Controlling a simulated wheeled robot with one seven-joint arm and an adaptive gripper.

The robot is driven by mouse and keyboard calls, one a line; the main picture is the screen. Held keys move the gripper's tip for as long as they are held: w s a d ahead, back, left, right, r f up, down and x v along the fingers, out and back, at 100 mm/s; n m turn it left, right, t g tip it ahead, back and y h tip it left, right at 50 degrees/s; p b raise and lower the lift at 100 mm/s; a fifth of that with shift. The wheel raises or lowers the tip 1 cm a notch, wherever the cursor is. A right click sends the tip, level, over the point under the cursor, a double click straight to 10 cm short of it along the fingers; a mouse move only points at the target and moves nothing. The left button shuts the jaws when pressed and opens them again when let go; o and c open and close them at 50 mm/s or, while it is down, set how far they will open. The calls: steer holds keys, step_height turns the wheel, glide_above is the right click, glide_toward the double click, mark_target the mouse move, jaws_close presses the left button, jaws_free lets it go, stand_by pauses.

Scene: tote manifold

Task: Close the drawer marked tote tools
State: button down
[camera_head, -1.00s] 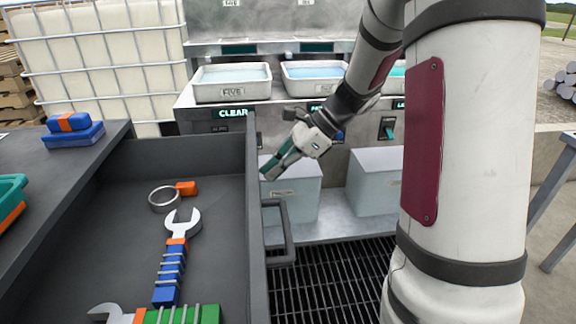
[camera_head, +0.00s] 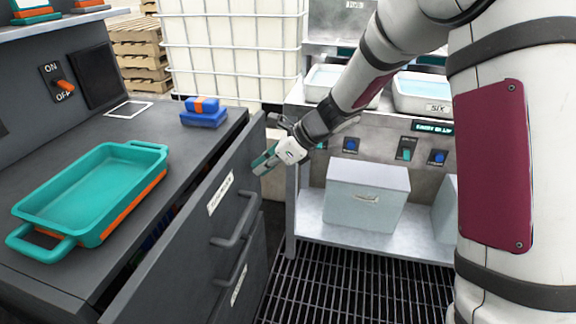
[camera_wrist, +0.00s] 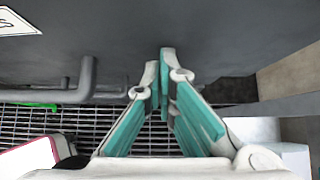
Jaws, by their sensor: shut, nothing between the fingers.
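The upper drawer (camera_head: 185,250) has a dark grey front with a small white label (camera_head: 220,194), too small to read, and a bar handle (camera_head: 236,220). It stands slightly out from the counter, with a narrow dark gap behind its front. In the wrist view, the drawer front (camera_wrist: 130,35) fills the top and its handle (camera_wrist: 85,82) shows at left. My gripper (camera_head: 264,162) is at the far end of the drawer front, beyond the handle. Its teal fingers (camera_wrist: 167,65) are shut and empty, with tips at or very near the front; contact is unclear.
A lower drawer with its own handle (camera_head: 234,278) is below. A teal tray (camera_head: 90,195) and blue block (camera_head: 204,112) sit on the counter. A steel bench (camera_head: 370,235) with bins stands to the right. Floor grating (camera_head: 340,295) lies between them.

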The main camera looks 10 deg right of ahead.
mark_target(249, 164)
steer(key=shift+w+a+p, duration=0.15)
steer(key=shift+w+a, duration=0.15)
steer(key=shift+a, duration=0.45)
steer(key=shift+w+a+p, duration=0.15)
steer(key=shift+w+a, duration=0.15)
steer(key=shift+a, duration=0.45)
steer(key=shift+a, duration=0.1)
